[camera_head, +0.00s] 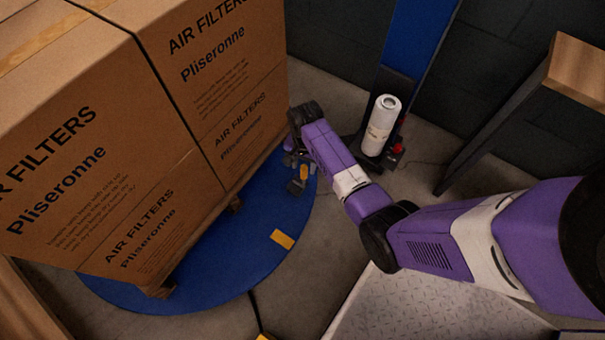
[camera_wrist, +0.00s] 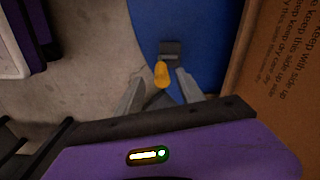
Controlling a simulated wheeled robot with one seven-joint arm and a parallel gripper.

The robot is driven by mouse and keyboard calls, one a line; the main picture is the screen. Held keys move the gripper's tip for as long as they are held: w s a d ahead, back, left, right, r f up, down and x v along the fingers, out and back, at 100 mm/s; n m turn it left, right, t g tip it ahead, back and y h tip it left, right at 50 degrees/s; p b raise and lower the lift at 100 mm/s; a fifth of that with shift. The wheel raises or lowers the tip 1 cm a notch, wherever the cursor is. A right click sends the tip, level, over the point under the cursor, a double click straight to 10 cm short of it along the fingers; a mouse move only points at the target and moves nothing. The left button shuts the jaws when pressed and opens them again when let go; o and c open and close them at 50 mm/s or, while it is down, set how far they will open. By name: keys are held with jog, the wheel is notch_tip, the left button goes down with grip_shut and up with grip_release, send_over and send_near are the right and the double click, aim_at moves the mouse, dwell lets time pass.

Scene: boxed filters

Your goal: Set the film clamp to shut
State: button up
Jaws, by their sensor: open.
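The film clamp shows a yellow lever (camera_wrist: 161,74) and a dark grey block (camera_wrist: 170,48) at the edge of the blue turntable. In the head view its yellow lever (camera_head: 304,173) and grey block (camera_head: 296,187) sit beside the boxes. My gripper (camera_wrist: 159,88) is open and empty, with its two grey fingers on either side of the lever's near end. I cannot tell whether the fingers touch it. The lever seems to stick up from the block. In the head view my wrist partly hides my gripper (camera_head: 290,160).
Large cartons of air filters (camera_head: 120,120) stand on a pallet on the blue turntable (camera_head: 215,275), close beside my gripper. A white film roll (camera_head: 380,125) stands by a blue mast (camera_head: 415,40) behind my arm. A yellow mark (camera_head: 282,239) lies on the turntable's rim.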

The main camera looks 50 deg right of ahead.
aim_at(304, 174)
jog(key=shift+w+d+f+b, duration=0.1)
jog(key=shift+w+d+b, duration=0.25)
jog(key=shift+d, duration=0.1)
notch_tip(304, 174, down, 8)
jog(key=b, duration=0.4)
jog(key=shift+s+r, duration=0.1)
jog(key=shift+r, duration=0.1)
grip_shut()
dwell(1.0)
